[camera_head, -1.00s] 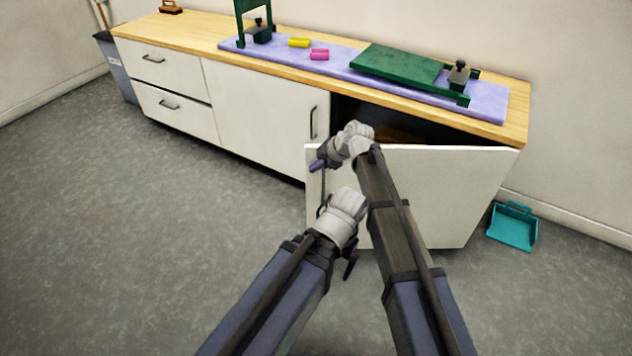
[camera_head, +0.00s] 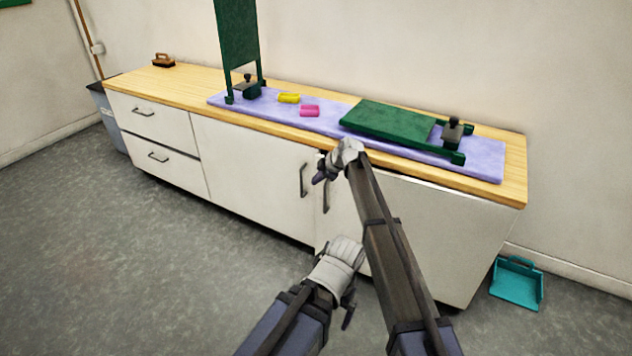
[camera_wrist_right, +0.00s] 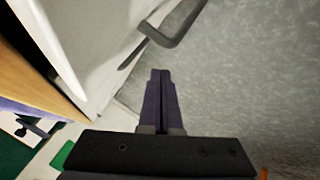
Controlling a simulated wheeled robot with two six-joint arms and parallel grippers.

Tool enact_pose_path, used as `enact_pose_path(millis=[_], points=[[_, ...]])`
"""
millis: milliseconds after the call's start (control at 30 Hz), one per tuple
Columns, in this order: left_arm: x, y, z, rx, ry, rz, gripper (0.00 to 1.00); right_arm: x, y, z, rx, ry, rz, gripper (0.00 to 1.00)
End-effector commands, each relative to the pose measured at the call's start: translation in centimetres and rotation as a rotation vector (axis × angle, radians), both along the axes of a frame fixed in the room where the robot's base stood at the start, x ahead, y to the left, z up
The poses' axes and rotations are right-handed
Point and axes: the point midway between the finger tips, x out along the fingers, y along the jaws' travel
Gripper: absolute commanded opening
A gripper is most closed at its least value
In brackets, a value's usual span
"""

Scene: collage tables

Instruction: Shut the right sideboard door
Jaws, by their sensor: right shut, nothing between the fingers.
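My right gripper is shut and empty in front of the door's upper left part. In the right wrist view its fingers (camera_wrist_right: 160,76) are together, near a white front and a grey handle (camera_wrist_right: 178,28).
The wooden top (camera_head: 190,88) carries a lilac mat (camera_head: 485,160) with a green press (camera_head: 390,127), yellow (camera_head: 289,98) and pink (camera_head: 310,111) rolls. A teal dustpan (camera_head: 517,284) lies on the floor at right.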

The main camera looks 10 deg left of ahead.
Motion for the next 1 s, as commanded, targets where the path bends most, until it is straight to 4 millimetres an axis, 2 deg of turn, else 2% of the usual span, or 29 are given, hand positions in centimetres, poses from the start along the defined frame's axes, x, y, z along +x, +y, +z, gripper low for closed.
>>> enact_pose_path(millis=[567,767,1000], points=[[0.0,0.0,0.3,0.000,0.000,0.000,1.00,-0.1,-0.2,0.3,0.000,0.000,0.000,0.00],[0.0,0.0,1.8,0.002,0.000,0.003,1.00,-0.6,-1.0,1.8,0.000,0.000,0.000,0.00],[0.0,0.0,4.7,0.001,0.001,0.006,1.00,-1.7,-2.8,4.7,-0.001,0.000,-0.001,0.00]])
